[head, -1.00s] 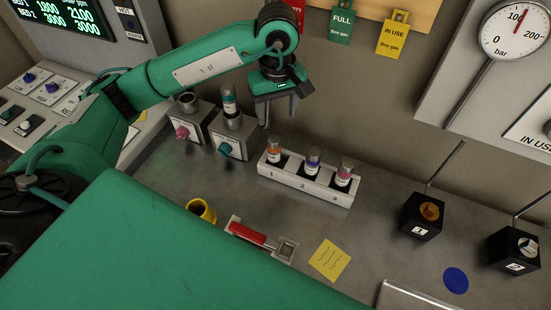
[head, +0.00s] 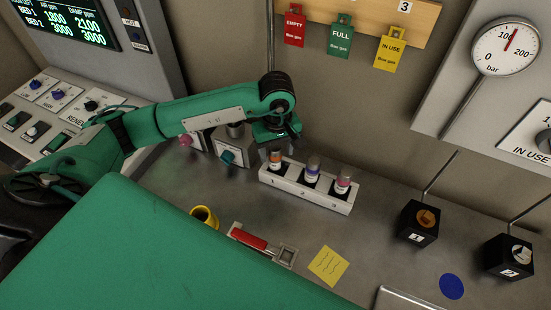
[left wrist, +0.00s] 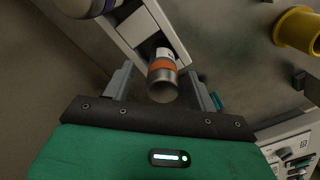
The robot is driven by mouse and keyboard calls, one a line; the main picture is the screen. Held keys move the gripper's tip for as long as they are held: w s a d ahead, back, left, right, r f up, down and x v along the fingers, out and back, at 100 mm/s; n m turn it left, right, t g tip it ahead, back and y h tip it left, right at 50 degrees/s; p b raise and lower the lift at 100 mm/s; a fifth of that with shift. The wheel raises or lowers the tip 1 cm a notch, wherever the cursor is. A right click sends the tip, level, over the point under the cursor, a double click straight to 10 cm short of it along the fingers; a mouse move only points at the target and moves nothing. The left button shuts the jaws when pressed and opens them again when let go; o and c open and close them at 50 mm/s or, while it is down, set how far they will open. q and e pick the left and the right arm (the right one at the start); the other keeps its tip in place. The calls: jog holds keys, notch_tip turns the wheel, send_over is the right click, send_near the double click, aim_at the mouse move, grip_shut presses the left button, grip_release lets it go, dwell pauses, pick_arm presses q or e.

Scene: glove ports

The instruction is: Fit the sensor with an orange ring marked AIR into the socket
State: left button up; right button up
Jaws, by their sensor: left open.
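The sensor with an orange ring (head: 275,158) stands in the leftmost hole of a white rack (head: 313,192). Its label is too small to read as AIR. It also shows in the left wrist view (left wrist: 162,68), between the two open fingers of my left gripper (left wrist: 163,88), with a gap on both sides. In the head view my left gripper (head: 276,146) is over the rack's left end. Sensors with a purple ring (head: 312,167) and a pink ring (head: 343,180) stand in the other holes. The socket box with a pink knob (head: 186,140) is mostly hidden behind my arm.
A box with a teal knob (head: 228,157) stands left of the rack, partly covered by my arm. A yellow cup (head: 204,216), a red-handled lever (head: 249,239) and a yellow note (head: 327,266) lie in front. Two black blocks (head: 420,222) (head: 510,256) stand to the right.

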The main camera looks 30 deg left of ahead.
pick_arm(q)
notch_tip(320, 180, down, 3)
jog(key=shift+s+a+r+p, duration=0.1)
jog(key=shift+s+a+p, duration=0.05)
jog(key=shift+p, duration=0.65)
jog(key=shift+f, duration=0.55)
jog(key=shift+r, duration=0.1)
jog(key=c, duration=1.2)
